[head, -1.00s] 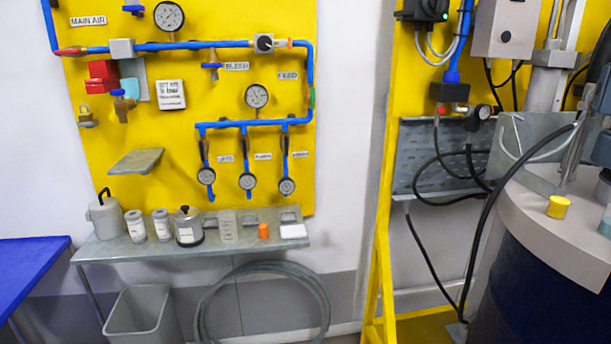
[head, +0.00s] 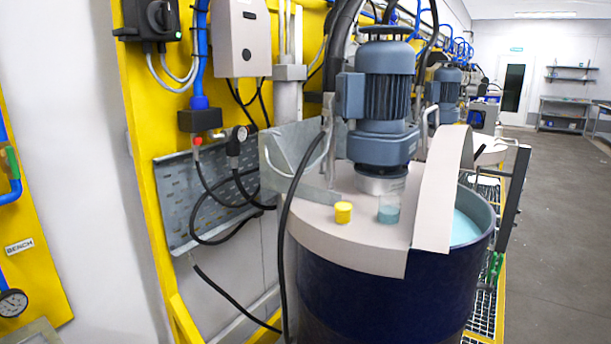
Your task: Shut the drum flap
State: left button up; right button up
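The drum (head: 390,295) is dark blue and stands at the lower centre right, with a beige lid (head: 330,225) on top. The drum flap (head: 440,190) is a beige panel at the lid's right side. It stands raised, steeply tilted, so the flap is open. To its right, pale blue liquid (head: 465,230) shows inside the drum through the uncovered part. Neither of my grippers is in view.
A blue-grey agitator motor (head: 385,95) stands on the lid, left of the flap. A yellow cap (head: 343,212) and a small clear cup with blue-green contents (head: 389,211) sit on the lid. A black hose hangs in front. Open floor (head: 560,220) lies to the right.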

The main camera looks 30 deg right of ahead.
aim_at(452, 149)
jog(key=i+j+z, duration=0.1)
jog(key=z, duration=0.3)
jog(key=i+j+z, duration=0.15)
jog(key=z, duration=0.3)
jog(key=i+j+z, duration=0.25)
jog(key=z, duration=0.15)
jog(key=i+j+z, duration=0.25)
jog(key=z, duration=0.2)
jog(key=i+j+z, duration=0.15)
jog(key=j+z, duration=0.3)
jog(key=i+j+z, duration=0.1)
jog(key=j+z, duration=0.3)
